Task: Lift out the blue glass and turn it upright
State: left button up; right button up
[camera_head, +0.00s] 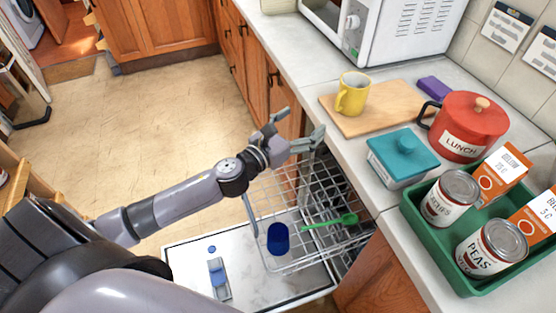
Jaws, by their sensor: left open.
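The blue glass (278,239) is in the pulled-out wire dishwasher rack (290,263), near its left part, and only its dark blue body shows. I cannot tell from here which way its mouth faces. My left gripper (301,127) is open and empty, above and beyond the glass near the counter's front edge. Its fingers point up and to the right, apart from the glass. My right gripper is not in view.
A green spoon (331,221) lies in the rack, right of the glass. The open dishwasher door (190,262) is below. The counter holds a yellow mug (353,95) on a board (378,113), a teal box (403,157), a red pot (466,128) and a green tray (419,224) with cans.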

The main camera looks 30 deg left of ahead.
aim_at(278, 244)
jog(key=u, duration=0.85)
